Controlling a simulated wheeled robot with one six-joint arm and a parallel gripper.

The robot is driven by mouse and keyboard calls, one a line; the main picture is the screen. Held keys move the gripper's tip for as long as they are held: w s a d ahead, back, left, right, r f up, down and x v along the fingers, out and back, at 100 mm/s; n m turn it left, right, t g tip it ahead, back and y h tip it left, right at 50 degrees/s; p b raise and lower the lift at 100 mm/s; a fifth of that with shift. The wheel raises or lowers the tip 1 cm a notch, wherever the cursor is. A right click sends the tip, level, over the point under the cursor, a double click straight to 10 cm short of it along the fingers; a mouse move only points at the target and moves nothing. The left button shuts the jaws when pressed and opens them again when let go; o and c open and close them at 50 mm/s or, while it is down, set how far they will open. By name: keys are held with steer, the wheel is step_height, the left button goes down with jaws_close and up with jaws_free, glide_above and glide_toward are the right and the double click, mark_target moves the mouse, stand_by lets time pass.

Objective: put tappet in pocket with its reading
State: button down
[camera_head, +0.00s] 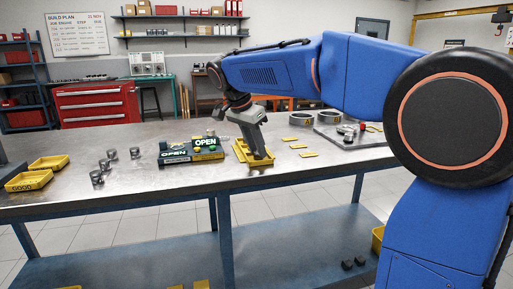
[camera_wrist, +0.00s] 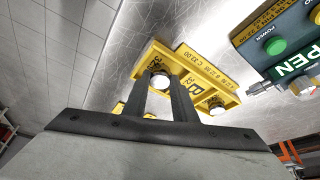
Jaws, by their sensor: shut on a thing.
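My gripper (camera_head: 262,158) reaches down at the yellow pocket tray (camera_head: 241,149) on the bench. In the wrist view my gripper (camera_wrist: 163,80) is shut on a tappet (camera_wrist: 160,82), whose bright round end shows between the fingertips. It is at the pocket on one end of the yellow tray (camera_wrist: 190,62); I cannot tell whether it rests on the pocket floor. The pocket's marking is partly hidden by the fingers. Another tappet (camera_wrist: 216,107) sits in the pocket at the tray's other end. Several loose tappets (camera_head: 97,178) stand at the left on the bench.
A dark gauge unit (camera_head: 175,155) with green OPEN displays stands left of the tray; its POWER button (camera_wrist: 275,46) shows in the wrist view. Yellow bins (camera_head: 30,181) lie at the far left. Yellow tags (camera_head: 308,154), metal rings (camera_head: 301,118) and a grey plate (camera_head: 335,133) lie right.

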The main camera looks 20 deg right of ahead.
steer(key=shift+f, duration=0.15)
steer(key=c, duration=1.7)
jaws_free()
steer(key=shift+c, duration=0.2)
steer(key=v, duration=1.2)
steer(key=shift+r, duration=0.2)
steer(key=shift+s, duration=0.1)
